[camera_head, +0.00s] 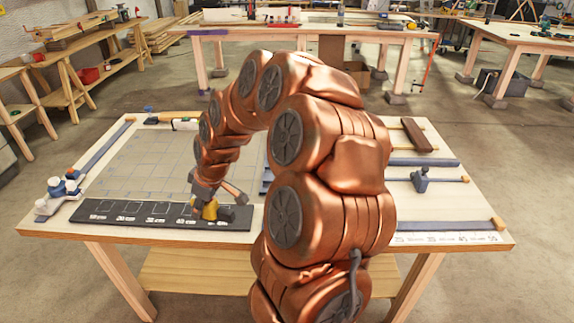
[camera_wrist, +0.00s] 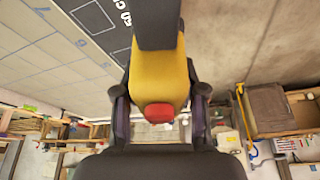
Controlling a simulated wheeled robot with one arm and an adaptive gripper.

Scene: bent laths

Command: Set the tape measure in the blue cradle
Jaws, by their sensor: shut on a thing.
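A yellow tape measure (camera_head: 209,211) with a red button is in my gripper (camera_head: 213,203), low over the dark labelled board (camera_head: 130,213) near the table's front edge. In the wrist view the tape measure (camera_wrist: 158,75) sits between the two dark fingers of my gripper (camera_wrist: 160,98), with a dark part at its top end. I cannot tell whether it touches the board. A blue-and-white piece (camera_head: 62,187) stands at the table's left end, and a blue-grey piece (camera_head: 420,180) stands on the right side. I cannot tell which, if either, is the blue cradle. My arm hides the table's middle.
A grey gridded mat (camera_head: 150,160) covers the left half of the table. Grey-blue laths (camera_head: 440,228) lie on the right, with a brown block (camera_head: 417,136) behind them. A long lath (camera_head: 106,146) lies along the left edge. Other benches stand well behind.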

